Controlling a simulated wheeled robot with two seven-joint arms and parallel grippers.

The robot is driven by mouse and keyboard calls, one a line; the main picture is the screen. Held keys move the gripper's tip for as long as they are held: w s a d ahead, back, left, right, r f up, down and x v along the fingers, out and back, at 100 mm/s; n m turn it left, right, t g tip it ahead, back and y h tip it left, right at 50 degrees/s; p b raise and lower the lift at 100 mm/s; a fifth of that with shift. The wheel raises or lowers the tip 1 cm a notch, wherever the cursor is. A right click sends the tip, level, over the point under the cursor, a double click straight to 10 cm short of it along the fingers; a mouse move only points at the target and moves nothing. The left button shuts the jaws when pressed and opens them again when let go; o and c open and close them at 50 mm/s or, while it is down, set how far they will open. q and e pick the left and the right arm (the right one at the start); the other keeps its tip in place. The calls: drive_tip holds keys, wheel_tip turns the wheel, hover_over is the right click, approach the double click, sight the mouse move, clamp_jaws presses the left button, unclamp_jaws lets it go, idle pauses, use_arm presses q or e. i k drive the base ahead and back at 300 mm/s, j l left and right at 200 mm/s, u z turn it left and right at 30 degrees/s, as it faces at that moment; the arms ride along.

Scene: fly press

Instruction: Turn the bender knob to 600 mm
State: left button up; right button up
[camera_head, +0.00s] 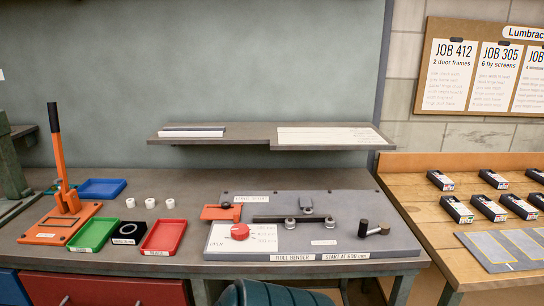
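The roll bender (300,228) is a grey plate on the workbench, with labels reading "ROLL BENDER" and "START AT 600 mm" on its front edge. Its red knob (240,231) sits at the plate's left on a white dial panel (262,238). The dial's small markings are too fine to read, so the knob's setting cannot be told. A dark bar (290,218) with rollers lies behind, and a black-handled crank (374,230) is at the right. Neither of my grippers is in view.
On the left stand an orange lever press (64,195), blue (101,188), green (86,242) and red (163,238) trays, and white rollers (150,203). A shelf (240,140) overhangs the bench. Small boxes (457,209) lie on the wooden table (425,200) at right. The bender's front is unobstructed.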

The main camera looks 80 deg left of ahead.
sight(239, 231)
drive_tip(key=u, duration=2.75)
drive_tip(key=i+j+u, duration=0.1)
drive_tip(key=i+j, duration=0.5)
